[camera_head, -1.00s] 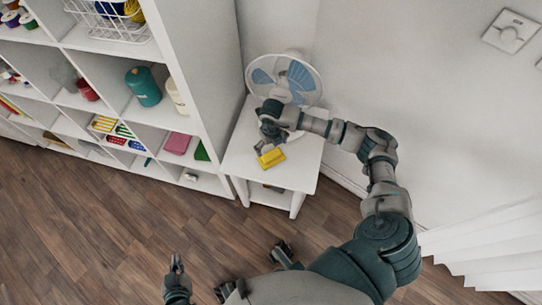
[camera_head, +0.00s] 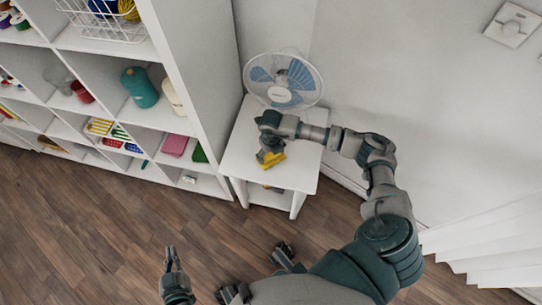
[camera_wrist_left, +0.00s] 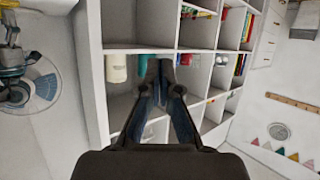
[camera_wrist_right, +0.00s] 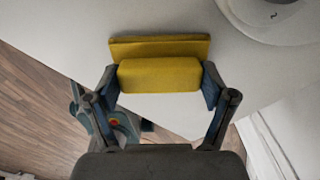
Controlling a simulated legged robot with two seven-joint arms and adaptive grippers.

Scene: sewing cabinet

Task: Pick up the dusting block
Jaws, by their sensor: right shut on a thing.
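The dusting block is a yellow block (camera_head: 272,161) at the small white side table (camera_head: 303,178). In the right wrist view the yellow block (camera_wrist_right: 160,76) lies between the two fingers, with a wider yellow strip along its far side. My right gripper (camera_wrist_right: 160,85) is shut on it, one finger at each end. In the head view my right gripper (camera_head: 268,155) covers part of the block; I cannot tell whether the block touches the tabletop. My left gripper (camera_head: 172,258) is over the floor, away from the table.
A blue-bladed fan (camera_head: 284,80) stands at the back of the table, close to my right arm. A white shelf unit (camera_head: 192,60) with several items stands left of the table. The wall is behind. The wooden floor (camera_head: 100,215) is clear in front.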

